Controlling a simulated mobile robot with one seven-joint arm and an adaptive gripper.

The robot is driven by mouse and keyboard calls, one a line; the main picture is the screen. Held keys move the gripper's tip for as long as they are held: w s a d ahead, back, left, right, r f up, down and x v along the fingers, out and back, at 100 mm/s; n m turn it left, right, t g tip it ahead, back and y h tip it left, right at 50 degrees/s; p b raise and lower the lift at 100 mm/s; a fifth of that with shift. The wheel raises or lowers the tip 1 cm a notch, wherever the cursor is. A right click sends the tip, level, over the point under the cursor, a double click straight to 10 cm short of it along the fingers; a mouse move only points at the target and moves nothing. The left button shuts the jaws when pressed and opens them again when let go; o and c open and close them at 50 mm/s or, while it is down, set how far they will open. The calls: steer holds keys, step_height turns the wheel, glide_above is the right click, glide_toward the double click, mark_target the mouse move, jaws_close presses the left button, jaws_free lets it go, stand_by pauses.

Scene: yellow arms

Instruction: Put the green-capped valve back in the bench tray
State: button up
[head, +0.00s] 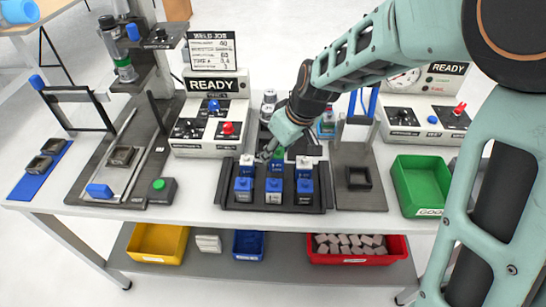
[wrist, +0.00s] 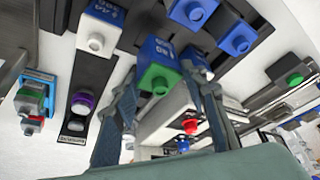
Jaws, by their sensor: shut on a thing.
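The green-capped valve (wrist: 160,62) has a blue body with white lettering and a round green cap. In the wrist view it sits between the two fingers of my gripper (wrist: 165,85), which is shut on it. In the head view my gripper (head: 270,152) is over the back row of the dark bench tray (head: 230,204), and the valve's green cap (head: 278,154) shows partly beside the fingers. White-capped valves (head: 304,162) stand to either side and blue-capped valves (head: 243,184) are in front. I cannot tell whether the held valve touches the tray.
A control box marked READY (head: 210,120) stands behind and left of the tray. A green-button box (head: 162,190) is to its left. A dark fixture plate (head: 358,198) lies close on the right, then a green bin (head: 421,185). The bench front edge is clear.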

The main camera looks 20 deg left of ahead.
mark_target(275, 159)
steer(key=shift+w+a+f+b, duration=0.15)
steer(key=shift+f+b, duration=0.2)
steer(key=shift+f, duration=0.15)
steer(key=shift+w+a+f+b, duration=0.15)
steer(key=shift+f+b, duration=0.75)
steer(key=shift+f, duration=0.55)
steer(key=shift+f, duration=0.2)
steer(key=o, duration=1.2)
steer(key=shift+c, duration=0.2)
steer(key=shift+r, duration=0.15)
steer(key=shift+d+r, duration=0.2)
steer(key=shift+r, duration=0.35)
steer(key=v, duration=1.1)
